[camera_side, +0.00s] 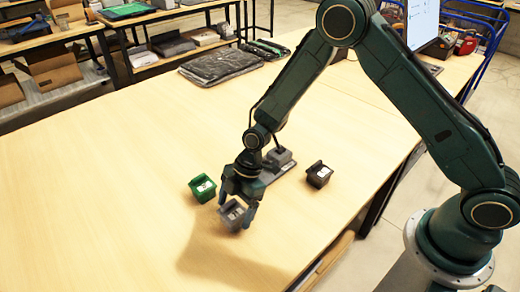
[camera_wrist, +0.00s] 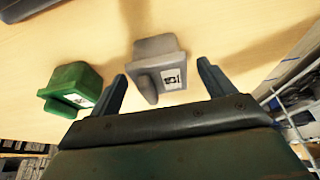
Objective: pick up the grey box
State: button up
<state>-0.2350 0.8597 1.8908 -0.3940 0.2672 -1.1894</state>
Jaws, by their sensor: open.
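The grey box (camera_side: 231,215) sits on the wooden table below my gripper (camera_side: 236,203) in the side view. It has a white label with dark print. In the wrist view the grey box (camera_wrist: 160,62) lies just beyond and roughly between the two fingertips of my gripper (camera_wrist: 162,80). The fingers are spread apart, and I cannot tell whether either touches the box. The gripper is open and holds nothing that I can see.
A green box (camera_side: 203,188) stands close on the left; it also shows in the wrist view (camera_wrist: 70,88). A black box (camera_side: 319,175) stands to the right. Dark folded packages (camera_side: 220,64) lie at the back. The table's left and front area (camera_side: 100,200) is clear.

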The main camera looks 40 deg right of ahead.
aim_at(233, 211)
jog(key=shift+x, duration=1.15)
jog(key=c, duration=1.1)
jog(key=shift+r, duration=0.15)
notch_tip(233, 211, up, 20)
jog(key=shift+f, duration=0.1)
